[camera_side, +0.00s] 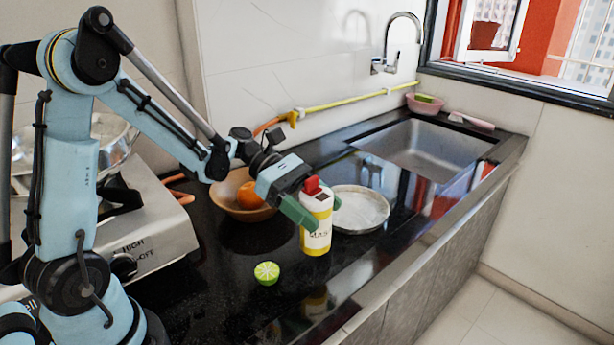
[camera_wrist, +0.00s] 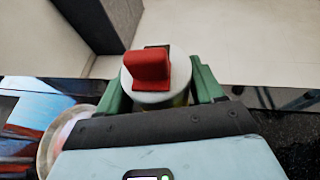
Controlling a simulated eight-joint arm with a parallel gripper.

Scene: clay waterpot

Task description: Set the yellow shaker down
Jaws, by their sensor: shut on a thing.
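The yellow shaker (camera_side: 316,239) has a white label, a white top and a red cap. It is upright in the side view, near the front edge of the black counter (camera_side: 215,290). My gripper (camera_side: 322,213) is shut on its body, with green fingers on both sides. The shaker's reflection lies apart below its base, so it appears to hang a little above the counter. In the wrist view, the shaker's red cap and white top (camera_wrist: 150,72) show between the green fingers of my gripper (camera_wrist: 162,90); its body is mostly hidden.
A plate (camera_side: 362,210) lies just right of and behind the shaker. A wooden bowl (camera_side: 238,210) with an orange (camera_side: 252,194) stands behind it to the left. A cut lime (camera_side: 267,272) lies at front left. The stove (camera_side: 150,225) is further left, the sink (camera_side: 425,150) at back right.

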